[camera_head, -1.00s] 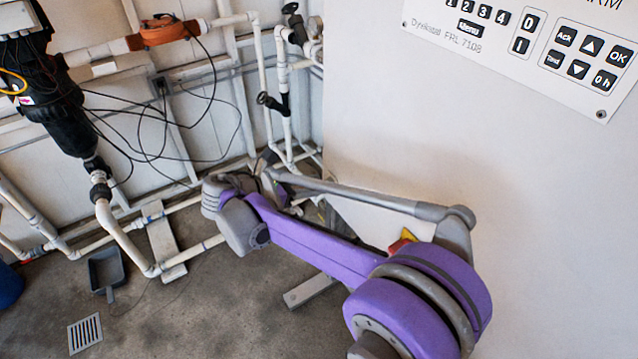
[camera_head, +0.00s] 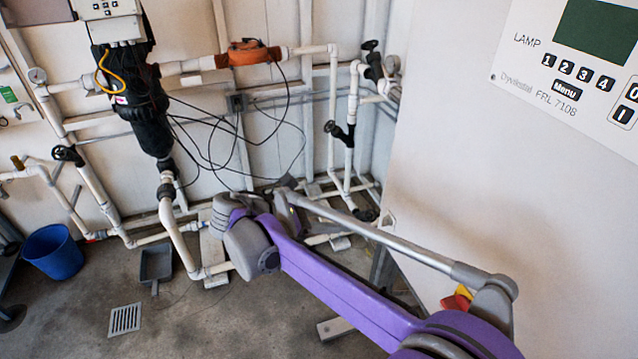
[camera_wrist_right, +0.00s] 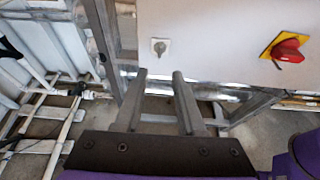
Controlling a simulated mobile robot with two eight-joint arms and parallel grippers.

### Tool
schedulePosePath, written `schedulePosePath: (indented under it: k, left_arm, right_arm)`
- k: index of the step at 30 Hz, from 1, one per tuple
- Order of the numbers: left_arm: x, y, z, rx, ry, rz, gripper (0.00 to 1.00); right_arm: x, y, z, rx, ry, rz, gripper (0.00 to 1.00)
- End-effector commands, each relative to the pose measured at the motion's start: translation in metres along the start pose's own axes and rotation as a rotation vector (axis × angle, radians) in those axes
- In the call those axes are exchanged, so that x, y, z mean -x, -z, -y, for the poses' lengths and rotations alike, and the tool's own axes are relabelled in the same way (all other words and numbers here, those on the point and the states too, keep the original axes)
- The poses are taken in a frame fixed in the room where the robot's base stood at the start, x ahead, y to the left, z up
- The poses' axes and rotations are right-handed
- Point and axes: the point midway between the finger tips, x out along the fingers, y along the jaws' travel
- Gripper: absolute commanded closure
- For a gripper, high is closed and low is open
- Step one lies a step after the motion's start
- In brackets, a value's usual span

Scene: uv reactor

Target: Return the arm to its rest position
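My right arm, purple and grey, comes in from the lower right of the head view and reaches toward the middle, over the floor beside the white control cabinet (camera_head: 440,200). Its gripper is not clearly visible there. In the right wrist view, my right gripper (camera_wrist_right: 159,74) shows two grey fingers standing apart with nothing between them, so it is open and empty. The fingers point toward the lower edge of the cabinet and its metal frame. My left arm and gripper are not in view.
A red-and-yellow rotary switch (camera_wrist_right: 286,50) and a small white fitting (camera_wrist_right: 160,46) sit on the cabinet face. White pipes with a black filter housing (camera_head: 135,95) line the wall. A blue bucket (camera_head: 53,252), grey dustpan (camera_head: 156,264) and floor drain (camera_head: 125,319) lie left; floor between is clear.

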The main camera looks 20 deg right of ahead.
Motion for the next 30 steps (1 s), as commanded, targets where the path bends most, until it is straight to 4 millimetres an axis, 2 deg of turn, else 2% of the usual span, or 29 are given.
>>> schedulePosePath:
  k: [5,8,11,15,21,25,30]
  left_arm:
    - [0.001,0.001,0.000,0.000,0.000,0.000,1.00]
    - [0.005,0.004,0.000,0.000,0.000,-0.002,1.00]
    - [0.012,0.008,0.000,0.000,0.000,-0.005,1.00]
    - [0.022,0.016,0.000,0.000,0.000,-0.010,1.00]
    - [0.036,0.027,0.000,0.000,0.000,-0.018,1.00]
    - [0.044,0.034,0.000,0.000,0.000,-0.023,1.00]
    - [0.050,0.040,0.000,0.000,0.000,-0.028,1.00]
  right_arm:
    - [-0.004,-0.001,0.004,-0.020,-0.002,-0.021,0.61]
    - [-0.018,-0.002,0.019,-0.095,-0.004,-0.099,0.61]
    - [-0.037,0.002,0.046,-0.245,0.003,-0.244,0.61]
    - [-0.055,0.021,0.095,-0.544,0.057,-0.500,0.61]
    - [-0.054,0.058,0.157,-1.036,0.234,-0.850,0.61]
    - [-0.043,0.078,0.184,-1.344,0.388,-1.039,0.61]
    - [-0.033,0.094,0.200,-1.613,0.551,-1.190,0.61]
